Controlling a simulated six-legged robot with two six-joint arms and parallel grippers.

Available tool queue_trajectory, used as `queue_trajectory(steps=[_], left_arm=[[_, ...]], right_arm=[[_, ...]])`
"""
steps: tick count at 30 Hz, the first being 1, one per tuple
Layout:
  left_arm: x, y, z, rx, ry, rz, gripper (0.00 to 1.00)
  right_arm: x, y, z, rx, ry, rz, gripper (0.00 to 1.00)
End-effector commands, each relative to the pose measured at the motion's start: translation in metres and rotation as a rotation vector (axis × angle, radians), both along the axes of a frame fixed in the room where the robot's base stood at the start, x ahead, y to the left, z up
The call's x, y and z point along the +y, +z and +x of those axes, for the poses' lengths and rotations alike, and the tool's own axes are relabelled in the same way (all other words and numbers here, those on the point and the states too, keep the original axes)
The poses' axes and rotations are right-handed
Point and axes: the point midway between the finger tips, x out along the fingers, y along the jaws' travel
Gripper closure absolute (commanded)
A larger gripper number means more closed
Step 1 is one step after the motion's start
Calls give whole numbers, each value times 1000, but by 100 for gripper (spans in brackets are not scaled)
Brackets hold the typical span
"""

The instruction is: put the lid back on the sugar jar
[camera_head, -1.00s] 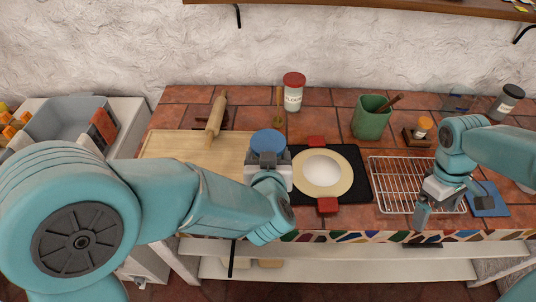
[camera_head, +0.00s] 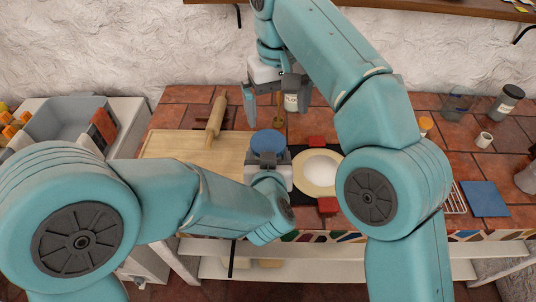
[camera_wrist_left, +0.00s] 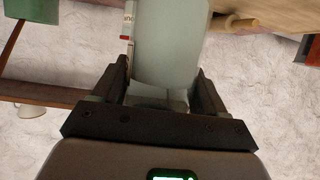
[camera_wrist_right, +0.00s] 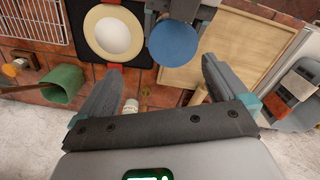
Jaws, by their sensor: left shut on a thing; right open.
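My left gripper (camera_wrist_left: 160,90) is shut on a pale, frosted cylinder (camera_wrist_left: 168,40), which looks like the body of a jar. In the head view a flat blue round top (camera_head: 268,141) shows just above this gripper; it also shows in the right wrist view (camera_wrist_right: 174,45). I cannot tell whether the blue is a lid, and no sugar label shows. My right gripper (camera_head: 277,100) is open and empty, above the back of the counter, in front of a labelled jar (camera_head: 292,103). That jar's top is hidden by the gripper.
A cream dish with a white centre (camera_head: 320,165) sits right of the held cylinder. A wooden board (camera_head: 190,147) and a rolling pin (camera_head: 217,118) lie left. A black-lidded jar (camera_head: 507,102), a small white cup (camera_head: 484,139) and a blue square (camera_head: 486,198) stand at right.

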Motion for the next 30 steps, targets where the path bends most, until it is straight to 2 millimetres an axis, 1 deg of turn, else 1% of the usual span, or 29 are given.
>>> queue_trajectory(steps=[1,5,17,23,30], left_arm=[[0,1,0,-3,0,-1,100],[0,1,0,-3,0,-1,100],[0,1,0,-3,0,-1,100],[0,1,0,-3,0,-1,100],[0,1,0,-3,0,-1,100]], right_arm=[[8,3,-3,-4,4,5,0],[18,8,-7,-5,5,12,0],[18,6,-7,-4,5,11,0],[18,-11,-7,-3,7,10,0],[17,-48,-8,-2,6,11,0]])
